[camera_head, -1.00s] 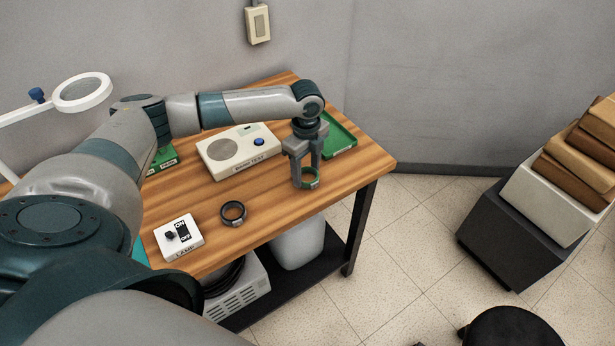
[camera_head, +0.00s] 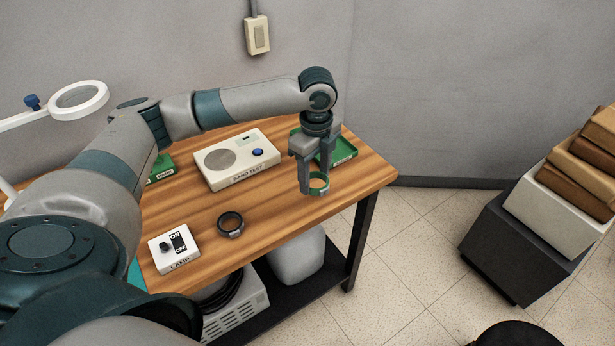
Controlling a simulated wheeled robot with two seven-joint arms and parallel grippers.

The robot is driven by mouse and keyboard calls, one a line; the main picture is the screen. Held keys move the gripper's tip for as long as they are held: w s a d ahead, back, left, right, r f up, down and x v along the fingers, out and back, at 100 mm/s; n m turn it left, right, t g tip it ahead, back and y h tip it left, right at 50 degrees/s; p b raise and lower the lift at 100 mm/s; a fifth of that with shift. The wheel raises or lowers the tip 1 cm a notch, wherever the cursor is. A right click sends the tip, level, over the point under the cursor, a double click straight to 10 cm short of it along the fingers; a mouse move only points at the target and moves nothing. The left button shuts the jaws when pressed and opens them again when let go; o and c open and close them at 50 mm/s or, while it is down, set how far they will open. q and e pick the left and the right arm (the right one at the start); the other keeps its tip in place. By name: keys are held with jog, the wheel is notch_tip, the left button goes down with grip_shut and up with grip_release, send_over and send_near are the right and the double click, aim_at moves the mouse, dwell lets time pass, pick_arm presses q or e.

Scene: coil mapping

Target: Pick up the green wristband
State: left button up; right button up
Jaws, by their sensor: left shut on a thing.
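The green wristband (camera_head: 319,191) is a small green ring with a grey piece on its near side. My left gripper (camera_head: 314,185) points down and is shut on the wristband, with a finger on either side of it. The wristband appears to be held above the right part of the wooden table (camera_head: 345,185). My right gripper is not in view.
A black wristband (camera_head: 230,225) lies on the table beside the white lamp switch box (camera_head: 174,249). A white band tester (camera_head: 237,160) stands behind. A green tray (camera_head: 343,151) is behind my gripper; another green tray (camera_head: 162,166) is at left. A ring magnifier (camera_head: 80,101) stands far left.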

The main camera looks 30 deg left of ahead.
aim_at(328, 182)
pick_arm(q)
jog(key=s+d+r+b, duration=0.1)
jog(key=s+d+r, duration=0.2)
jog(key=d+r, duration=0.1)
jog(key=shift+s+d, duration=0.2)
jog(key=shift+d, duration=0.7)
